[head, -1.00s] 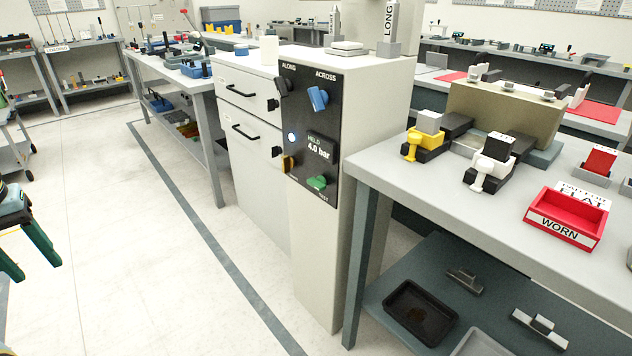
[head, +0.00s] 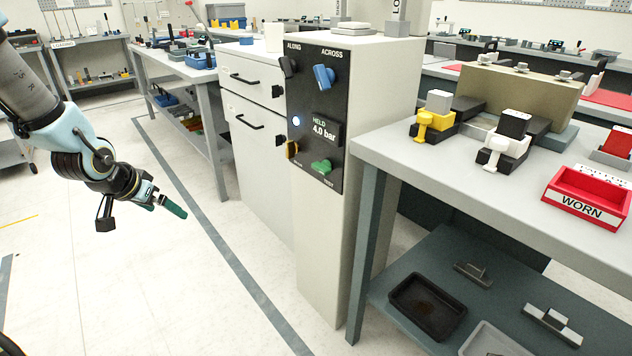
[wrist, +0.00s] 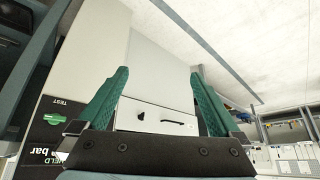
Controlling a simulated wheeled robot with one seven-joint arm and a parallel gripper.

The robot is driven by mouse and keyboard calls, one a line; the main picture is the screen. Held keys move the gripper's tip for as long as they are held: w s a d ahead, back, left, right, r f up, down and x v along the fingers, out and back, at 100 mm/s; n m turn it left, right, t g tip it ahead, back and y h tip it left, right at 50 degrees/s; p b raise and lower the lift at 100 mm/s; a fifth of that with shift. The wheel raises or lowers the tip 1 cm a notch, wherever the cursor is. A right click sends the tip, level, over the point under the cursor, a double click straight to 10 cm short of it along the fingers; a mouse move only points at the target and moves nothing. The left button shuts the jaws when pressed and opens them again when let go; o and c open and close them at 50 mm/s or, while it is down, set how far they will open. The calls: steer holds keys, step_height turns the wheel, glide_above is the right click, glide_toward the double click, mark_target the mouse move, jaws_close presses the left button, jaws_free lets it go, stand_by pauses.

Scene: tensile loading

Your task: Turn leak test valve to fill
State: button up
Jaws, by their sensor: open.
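A black control panel (head: 305,95) is on the front of the grey cabinet. Its upper row has a black knob (head: 288,66) under ALONG and a tilted blue knob (head: 324,77) under ACROSS. Below are a lit white lamp (head: 296,121), a display (head: 325,128) reading HELD 4.0 bar, an orange knob (head: 291,149) and a green knob (head: 321,166). The green one, marked TEST, also shows upside down in the wrist view (wrist: 52,118). No readable label says fill. My gripper (head: 172,203) is open and empty, left of the panel and apart from it.
Left of the panel is a drawer front (head: 249,95) with black handles. A workbench (head: 400,155) with clamps and a red WORN bin (head: 580,209) stands to the right. Its lower shelf holds a black tray (head: 427,306). The floor left of the cabinet is free.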

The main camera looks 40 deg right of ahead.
steer(key=s+d+f+m+g+h+b, duration=0.1)
steer(key=d+f+m+h, duration=0.1)
steer(key=d, duration=0.4)
steer(key=s+d+f+m+h+b, duration=0.1)
steer(key=d+f+h, duration=0.2)
steer(key=d, duration=0.3)
steer(key=m+g+h+b, duration=0.3)
steer(key=m+g+h, duration=0.1)
steer(key=h, duration=0.4)
glide_toward(317, 170)
steer(key=d, duration=0.6)
steer(key=d+p, duration=0.1)
steer(key=d, duration=0.2)
steer(key=shift+s+d+r, duration=0.1)
steer(key=shift+s+d, duration=0.1)
steer(key=shift+s, duration=0.15)
steer(key=c, duration=1.3)
